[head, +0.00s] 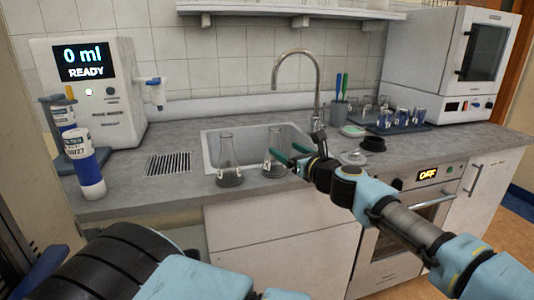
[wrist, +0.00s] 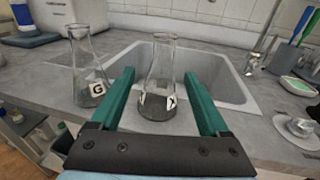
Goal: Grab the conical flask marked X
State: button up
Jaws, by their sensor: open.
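The conical flask marked X (wrist: 160,82) stands upright on the counter at the front edge of the sink. Its label shows in the wrist view, and the flask also shows in the head view (head: 273,155). My gripper (wrist: 160,85) is open, with one green finger on each side of the flask in the wrist view. I cannot tell whether a finger touches the glass. In the head view the fingers (head: 290,155) are at the flask's right side. A second conical flask, marked G (wrist: 88,70), stands to the left, and it also shows in the head view (head: 228,163).
The sink (head: 255,135) lies just behind the flasks, with a tall tap (head: 318,75). A dispenser (head: 90,90) reading 0 ml and labelled bottles (head: 85,165) stand at left. A rack of glassware (head: 400,122) and a white oven-like unit (head: 440,70) are at right.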

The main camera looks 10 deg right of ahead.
aim_at(277, 142)
jog(key=p+x, duration=0.1)
jog(key=x, duration=0.5)
jog(key=shift+d+r+p, duration=0.2)
jog(key=shift+r+p, duration=0.05)
jog(key=shift+p, duration=0.05)
jog(key=p+x, duration=0.2)
jog(key=x, duration=0.2)
jog(key=shift+w+r, duration=0.1)
jog(key=shift+w, duration=0.05)
jog(key=shift+w+a, duration=0.15)
jog(key=shift+w, duration=0.3)
grip_shut()
